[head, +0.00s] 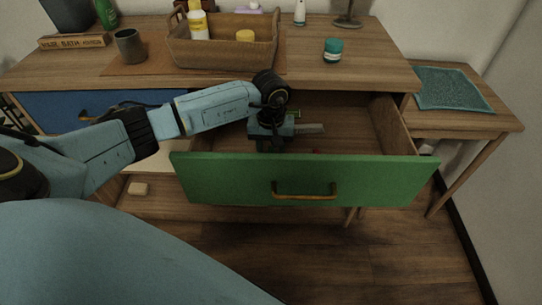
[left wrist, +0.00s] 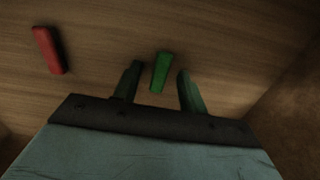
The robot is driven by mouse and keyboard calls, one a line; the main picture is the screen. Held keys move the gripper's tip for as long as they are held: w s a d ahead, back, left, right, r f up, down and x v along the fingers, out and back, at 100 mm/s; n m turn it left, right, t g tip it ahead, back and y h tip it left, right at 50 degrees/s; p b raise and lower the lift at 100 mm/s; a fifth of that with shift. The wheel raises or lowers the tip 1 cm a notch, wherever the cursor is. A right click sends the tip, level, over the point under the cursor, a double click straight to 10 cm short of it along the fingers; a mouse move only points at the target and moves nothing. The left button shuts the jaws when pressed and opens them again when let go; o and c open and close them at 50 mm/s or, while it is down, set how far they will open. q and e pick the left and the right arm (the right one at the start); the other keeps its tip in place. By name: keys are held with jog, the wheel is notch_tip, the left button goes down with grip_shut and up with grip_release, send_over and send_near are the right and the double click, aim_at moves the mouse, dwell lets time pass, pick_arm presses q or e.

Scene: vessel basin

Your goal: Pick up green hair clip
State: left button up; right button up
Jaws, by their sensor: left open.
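The green hair clip (left wrist: 160,72) lies on the wooden drawer floor in the left wrist view. My left gripper (left wrist: 158,84) is open, with one finger on either side of the clip and a gap on both sides. I cannot tell how far the fingertips are above the floor. In the head view my left gripper (head: 270,143) reaches down into the open drawer (head: 228,165), which has a green front. The green clip cannot be made out there, behind the gripper and drawer front. My right gripper is not in view.
A red clip (left wrist: 48,50) lies left of the green one in the left wrist view. A pale flat piece (head: 310,128) shows beside the gripper. The drawer's right wall (head: 393,125) borders free floor. A basket (head: 223,57) stands on the cabinet top (head: 370,72) above.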

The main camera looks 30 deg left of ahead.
pick_arm(q)
jog(key=shift+c, duration=0.3)
grip_shut()
